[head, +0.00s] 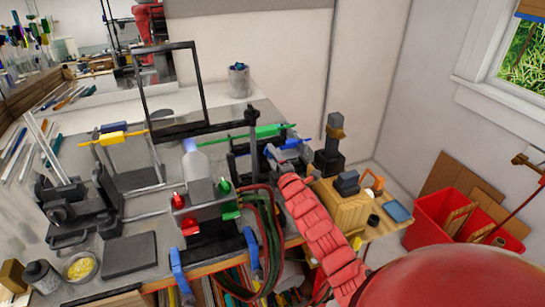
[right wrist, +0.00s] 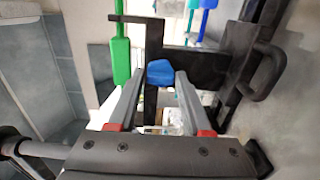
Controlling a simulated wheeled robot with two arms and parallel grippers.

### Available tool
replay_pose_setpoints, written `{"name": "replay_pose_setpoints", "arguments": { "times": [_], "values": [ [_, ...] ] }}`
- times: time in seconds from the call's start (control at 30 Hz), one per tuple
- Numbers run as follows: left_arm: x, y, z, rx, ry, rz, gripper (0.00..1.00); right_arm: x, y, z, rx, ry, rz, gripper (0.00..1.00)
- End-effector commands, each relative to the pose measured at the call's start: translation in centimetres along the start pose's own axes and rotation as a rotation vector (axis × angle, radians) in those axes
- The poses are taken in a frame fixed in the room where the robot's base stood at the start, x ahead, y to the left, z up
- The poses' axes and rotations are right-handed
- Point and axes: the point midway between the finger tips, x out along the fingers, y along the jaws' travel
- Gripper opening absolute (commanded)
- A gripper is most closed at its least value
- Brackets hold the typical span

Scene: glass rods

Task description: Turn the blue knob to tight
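The blue knob (right wrist: 160,73) shows in the right wrist view, on a dark frame, between the tips of my right gripper's two grey fingers. My right gripper (right wrist: 159,78) is open, with a finger on each side of the knob. The gap to each finger looks very small, and I cannot tell whether they touch. In the head view my red right arm reaches to the clamp stand at the right of the bench, and its gripper (head: 277,160) is small there. I cannot make out the knob clearly in that view. My left gripper is not in view.
A green rod handle (right wrist: 121,62) stands close left of the fingers in the right wrist view. A black curved handle (right wrist: 268,72) is to the right. In the head view a burner box with red and green valves (head: 205,207) and hoses lies left of the arm.

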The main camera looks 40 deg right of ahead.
Motion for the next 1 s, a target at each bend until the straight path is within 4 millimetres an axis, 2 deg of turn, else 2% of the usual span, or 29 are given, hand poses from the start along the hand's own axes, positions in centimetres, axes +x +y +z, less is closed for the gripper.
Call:
{"name": "replay_pose_setpoints", "arguments": {
  "times": [0.03, 0.2, 0.27, 0.67, 1.0],
  "values": [
    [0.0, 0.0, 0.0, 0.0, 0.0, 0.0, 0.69, 0.0, 0.0, 0.0, 0.0, 0.0, 0.0, 0.38],
    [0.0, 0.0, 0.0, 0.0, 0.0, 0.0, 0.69, 0.0, 0.0, 0.0, 0.0, 0.0, 0.0, 0.08],
    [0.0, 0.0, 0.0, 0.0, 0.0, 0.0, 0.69, 0.0, 0.0, 0.0, 0.0, 0.0, 0.0, 0.0],
    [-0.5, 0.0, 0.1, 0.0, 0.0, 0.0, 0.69, 0.0, -0.1, 0.0, 0.067, 0.0, 0.001, 0.0],
    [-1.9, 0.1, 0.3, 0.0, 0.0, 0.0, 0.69, 0.0, -0.3, 0.1, 0.328, -0.001, 0.002, 0.0]
  ]
}}
